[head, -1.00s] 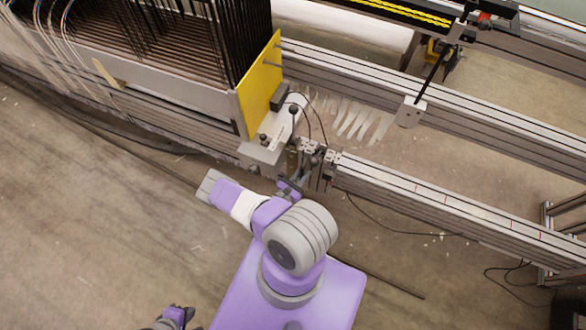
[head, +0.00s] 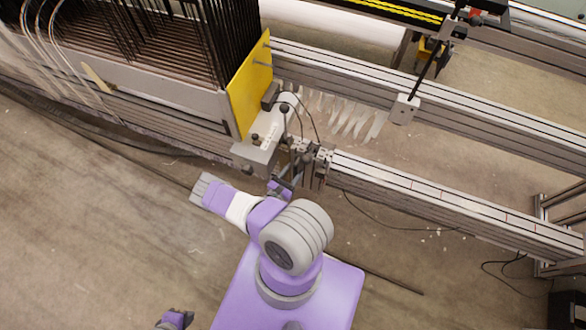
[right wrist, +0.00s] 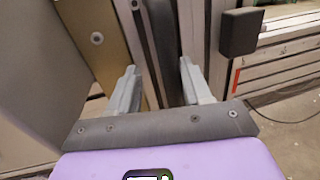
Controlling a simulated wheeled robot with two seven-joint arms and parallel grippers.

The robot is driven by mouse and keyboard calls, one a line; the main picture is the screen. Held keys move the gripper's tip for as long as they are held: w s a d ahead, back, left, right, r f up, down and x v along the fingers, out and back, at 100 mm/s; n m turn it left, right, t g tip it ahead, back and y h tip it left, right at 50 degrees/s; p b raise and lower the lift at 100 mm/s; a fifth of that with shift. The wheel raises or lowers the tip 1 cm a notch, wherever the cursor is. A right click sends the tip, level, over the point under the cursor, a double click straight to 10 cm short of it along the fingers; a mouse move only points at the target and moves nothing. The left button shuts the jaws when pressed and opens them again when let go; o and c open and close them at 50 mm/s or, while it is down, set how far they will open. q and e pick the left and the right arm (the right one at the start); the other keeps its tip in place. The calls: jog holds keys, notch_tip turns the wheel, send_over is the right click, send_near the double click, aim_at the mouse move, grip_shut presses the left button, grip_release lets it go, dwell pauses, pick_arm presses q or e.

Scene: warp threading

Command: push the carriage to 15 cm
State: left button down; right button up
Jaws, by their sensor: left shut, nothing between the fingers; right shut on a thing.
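The carriage appears to be the metal assembly (head: 256,148) with the yellow end plate (head: 249,88), at the left end of the open stretch of the near rail (head: 430,200). Red marks show along that rail; no figures can be read. My right gripper (head: 281,187) is at the carriage's near side, below a dark clamp block (head: 318,165). In the right wrist view, the right fingers (right wrist: 159,68) are on either side of an upright metal bar (right wrist: 154,40). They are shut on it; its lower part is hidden. My left gripper (head: 176,318) is shut and empty, low over the floor.
A white block with a dark rod (head: 403,109) sits on the far rail. Black heddle frames (head: 150,40) fill the upper left. Thin cables hang by the carriage and trail on the floor. The near rail right of the clamp block looks clear.

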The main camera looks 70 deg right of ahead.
jog(key=w+a+p, duration=0.1)
jog(key=a, duration=0.6)
jog(key=shift+w+a, duration=0.2)
jog(key=shift+a, duration=0.05)
jog(key=s+a+r+m+g+y+p, duration=0.25)
jog(key=a+m+y, duration=0.25)
jog(key=a+y, duration=0.25)
jog(key=s+a+r+m+g+y+p, duration=0.1)
jog(key=s+a+r+m+g+y, duration=0.2)
jog(key=a+y, duration=0.5)
jog(key=w+a+r+m+t+y+p, duration=0.3)
jog(key=w+a+r+m+t+y, duration=0.3)
jog(key=w+a+r+m+t, duration=0.3)
jog(key=w+a+r+m, duration=0.1)
jog(key=w+a+r, duration=0.3)
jog(key=a, duration=0.3)
jog(key=shift+w+a+m+p, duration=0.3)
jog(key=shift+w+p, duration=0.05)
